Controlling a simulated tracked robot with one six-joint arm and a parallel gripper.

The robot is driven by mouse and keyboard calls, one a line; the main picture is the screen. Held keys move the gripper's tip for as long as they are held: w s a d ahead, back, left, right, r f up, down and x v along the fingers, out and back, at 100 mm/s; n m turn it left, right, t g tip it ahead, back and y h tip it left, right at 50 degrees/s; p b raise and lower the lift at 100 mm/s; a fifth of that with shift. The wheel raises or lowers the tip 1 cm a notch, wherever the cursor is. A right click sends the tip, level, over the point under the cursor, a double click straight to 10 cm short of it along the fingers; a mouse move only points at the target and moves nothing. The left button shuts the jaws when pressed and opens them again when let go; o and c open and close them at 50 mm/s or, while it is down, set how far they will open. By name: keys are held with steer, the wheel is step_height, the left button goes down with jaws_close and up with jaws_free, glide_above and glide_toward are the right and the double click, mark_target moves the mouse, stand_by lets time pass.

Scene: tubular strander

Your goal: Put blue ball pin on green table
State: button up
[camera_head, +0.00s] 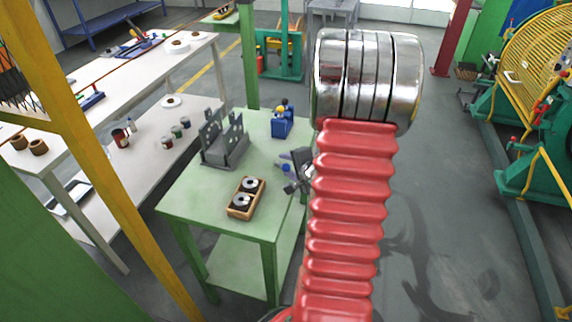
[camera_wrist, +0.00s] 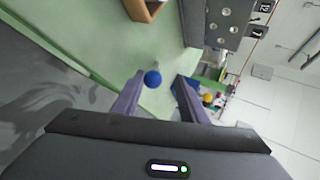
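The green table (camera_head: 190,199) stands at the middle of the head view; its top also shows in the wrist view (camera_wrist: 100,40). The blue ball pin (camera_head: 285,168) shows over the table's right part, just left of my gripper (camera_head: 293,167). In the wrist view its blue ball (camera_wrist: 152,78) appears just beyond the fingertips of my gripper (camera_wrist: 158,85), nearer the left finger. The fingers are apart, with a visible gap, and I see nothing clamped between them. The pin's shaft is mostly hidden, so I cannot tell whether it touches the table.
On the table are a grey metal fixture (camera_head: 224,143), a wooden tray with black discs (camera_head: 245,199) and a blue box with yellow balls (camera_head: 283,124). A white bench (camera_head: 110,75) stands to the left. My red arm sleeve covers the table's right side. Open floor lies to the right.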

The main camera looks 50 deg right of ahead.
steer(key=v, duration=0.9)
steer(key=shift+s+r, duration=0.2)
steer(key=shift+s, duration=0.1)
stand_by(0.7)
steer(key=s+a+r+n+g+y, duration=0.1)
steer(key=s+a+n+g+y, duration=0.2)
steer(key=a, duration=0.8)
steer(key=a+r+n+g+y, duration=0.15)
steer(key=a+n+y, duration=0.35)
steer(key=a, duration=0.5)
steer(key=s+a+r+n+h, duration=0.4)
steer(key=a+r+n, duration=0.8)
steer(key=a, duration=0.3)
steer(key=shift+n+g, duration=0.45)
steer(key=shift+n, duration=0.35)
